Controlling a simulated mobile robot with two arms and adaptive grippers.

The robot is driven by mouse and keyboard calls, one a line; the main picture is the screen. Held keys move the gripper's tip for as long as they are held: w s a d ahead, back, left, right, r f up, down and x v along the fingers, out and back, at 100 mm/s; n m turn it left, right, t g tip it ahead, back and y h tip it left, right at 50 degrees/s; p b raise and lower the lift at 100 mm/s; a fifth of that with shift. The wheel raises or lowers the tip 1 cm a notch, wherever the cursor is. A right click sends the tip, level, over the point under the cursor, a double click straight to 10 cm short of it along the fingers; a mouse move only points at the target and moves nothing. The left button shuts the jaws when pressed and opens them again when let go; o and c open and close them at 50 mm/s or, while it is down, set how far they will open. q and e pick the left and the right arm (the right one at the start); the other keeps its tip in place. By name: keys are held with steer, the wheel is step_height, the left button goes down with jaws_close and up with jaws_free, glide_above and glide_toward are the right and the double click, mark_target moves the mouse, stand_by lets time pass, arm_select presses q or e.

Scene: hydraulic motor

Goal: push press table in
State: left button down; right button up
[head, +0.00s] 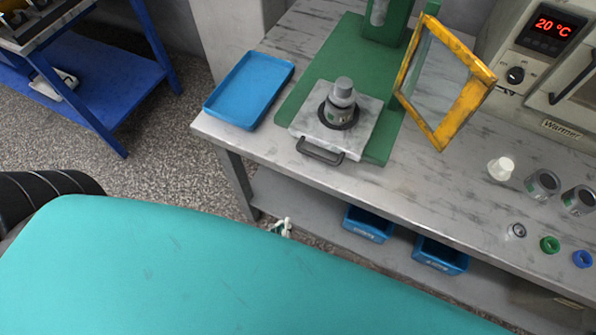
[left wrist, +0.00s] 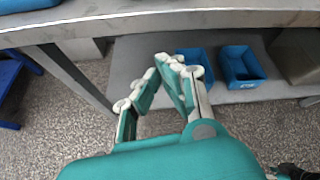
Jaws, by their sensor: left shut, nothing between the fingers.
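The press table (head: 360,128) is a grey marbled plate with a dark handle (head: 320,152) on its front edge. It sits on the green press base (head: 300,95), with its handle end jutting past the front of the base. A grey cylindrical part on a dark ring (head: 341,100) stands upright on the plate. My left gripper (head: 283,227) is small in the head view, below the bench top's front edge and well apart from the handle. In the left wrist view its fingertips (left wrist: 168,60) are together and empty. My right gripper is not in view.
A yellow framed guard (head: 450,85) stands swung out at the press's right. A blue tray (head: 248,88) lies left of the press. Cups and rings (head: 545,185) stand at the right. Blue bins (head: 368,224) sit on the lower shelf. The bench top before the press is clear.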

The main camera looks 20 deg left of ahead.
arm_select(q)
step_height(320, 180, up, 6)
steer(key=a+f+m+t, duration=0.1)
steer(key=m, duration=0.1)
steer(key=shift+m, duration=0.3)
steer(key=w+p, duration=0.1)
steer(key=w, duration=0.3)
steer(key=w+f+p, duration=0.1)
steer(key=w, duration=0.3)
steer(key=w+p, duration=0.2)
steer(key=w, duration=0.2)
steer(key=shift+w+d+f, duration=0.25)
steer(key=shift+w+f, duration=0.15)
steer(key=shift+w, duration=0.55)
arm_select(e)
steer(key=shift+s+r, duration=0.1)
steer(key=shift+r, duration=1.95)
